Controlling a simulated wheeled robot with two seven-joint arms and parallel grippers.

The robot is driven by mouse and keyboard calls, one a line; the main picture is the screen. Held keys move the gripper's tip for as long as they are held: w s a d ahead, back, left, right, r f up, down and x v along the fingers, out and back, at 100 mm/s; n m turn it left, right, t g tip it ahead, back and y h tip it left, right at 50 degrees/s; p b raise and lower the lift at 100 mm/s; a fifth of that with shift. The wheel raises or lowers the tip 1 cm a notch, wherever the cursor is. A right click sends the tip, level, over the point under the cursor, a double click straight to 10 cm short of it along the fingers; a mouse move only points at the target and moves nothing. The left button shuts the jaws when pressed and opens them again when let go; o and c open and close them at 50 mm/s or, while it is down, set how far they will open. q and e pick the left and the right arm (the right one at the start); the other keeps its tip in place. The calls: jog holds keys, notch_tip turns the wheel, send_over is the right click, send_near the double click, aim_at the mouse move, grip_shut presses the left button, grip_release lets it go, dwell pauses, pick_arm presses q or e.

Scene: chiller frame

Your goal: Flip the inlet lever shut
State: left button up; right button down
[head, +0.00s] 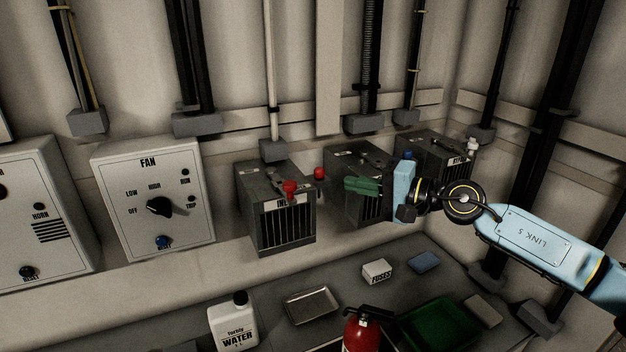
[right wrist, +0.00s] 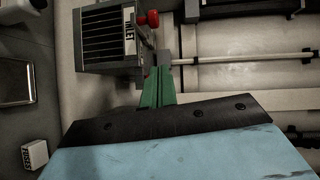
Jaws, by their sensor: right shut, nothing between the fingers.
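The inlet unit (head: 283,232) is a dark grey box with a slatted front, and its label is partly hidden in the head view. It also shows in the right wrist view (right wrist: 88,22), with the INLET label readable. A red knob (head: 290,187) stands at its top front edge, also seen in the right wrist view (right wrist: 152,18). A second red knob (head: 320,173) is by its right side; I cannot tell how it is attached. My right gripper (head: 348,184) has green fingers, shut and empty, just right of the second red knob. Its fingers also show in the right wrist view (right wrist: 160,75). My left gripper is not in view.
A similar grey unit (head: 352,207) stands behind my right gripper, and another (head: 437,153) is farther right. The fan box (head: 150,220) is to the left. The counter below holds a water jug (head: 233,325), a metal tray (head: 288,308), a fuses box (head: 377,270) and an extinguisher (head: 361,335).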

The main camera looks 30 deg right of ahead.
jog(key=w+a+f+p, duration=0.1)
jog(key=w+a+p, duration=0.4)
jog(key=a, duration=0.2)
jog(key=shift+w+p, duration=0.35)
jog(key=shift+p, duration=0.05)
jog(key=shift+f, duration=0.1)
